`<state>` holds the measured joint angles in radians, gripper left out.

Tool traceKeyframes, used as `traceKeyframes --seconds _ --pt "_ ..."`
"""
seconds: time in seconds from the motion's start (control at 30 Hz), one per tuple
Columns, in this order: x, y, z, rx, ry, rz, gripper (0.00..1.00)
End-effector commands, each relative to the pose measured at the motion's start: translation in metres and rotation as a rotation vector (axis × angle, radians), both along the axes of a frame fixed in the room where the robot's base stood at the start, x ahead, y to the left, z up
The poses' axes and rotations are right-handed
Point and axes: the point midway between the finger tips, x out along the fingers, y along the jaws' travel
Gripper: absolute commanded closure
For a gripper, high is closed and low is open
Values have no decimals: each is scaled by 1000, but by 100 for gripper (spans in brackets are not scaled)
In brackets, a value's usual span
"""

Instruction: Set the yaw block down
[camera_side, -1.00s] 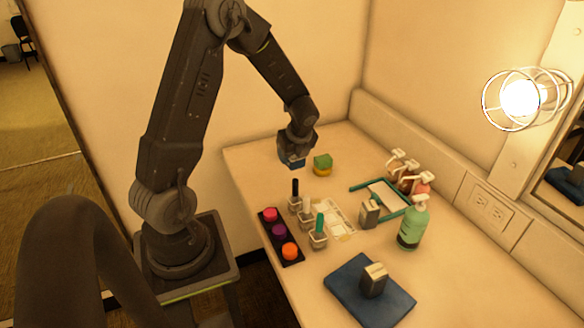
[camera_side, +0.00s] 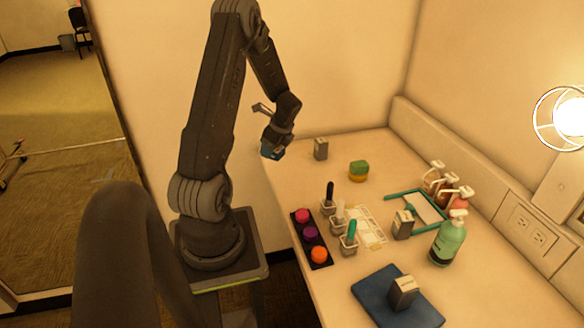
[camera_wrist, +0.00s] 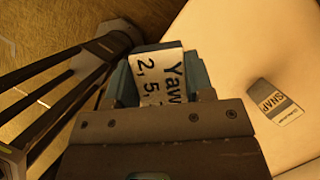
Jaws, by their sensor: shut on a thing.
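The yaw block (camera_wrist: 160,82) shows in the wrist view with a white label reading "Yaw" and numbers, partly cut off by the gripper body. My gripper (camera_side: 274,146) is shut on it. In the side view the block (camera_side: 271,153) is a small blue shape under the gripper, at the back left corner of the table (camera_side: 290,170). It appears held up near or past the table's left edge; its exact height cannot be told. In the wrist view carpet lies to its left and the table top to its right.
A grey block (camera_side: 320,149), apparently the one labelled "SNAP" (camera_wrist: 276,101), stands right of my gripper. Farther right is a green and yellow block (camera_side: 358,171). Cups (camera_side: 348,245), a button strip (camera_side: 311,238), bottles (camera_side: 448,238) and a blue mat (camera_side: 372,291) lie nearer.

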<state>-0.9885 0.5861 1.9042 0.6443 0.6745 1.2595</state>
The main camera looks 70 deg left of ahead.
Motion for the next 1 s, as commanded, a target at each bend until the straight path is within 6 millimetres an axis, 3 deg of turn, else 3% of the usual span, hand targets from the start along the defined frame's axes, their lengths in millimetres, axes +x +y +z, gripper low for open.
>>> traceKeyframes --seconds 0.1,0.33,0.47,0.73,1.0 --pt "28 -3 -17 -1 -1 -5 75" --pt "60 -7 -36 0 0 -1 75" --pt "64 -8 -42 0 0 0 75" --pt "64 -8 -76 -2 0 -1 75" --pt "64 -7 -78 0 -2 -2 75"
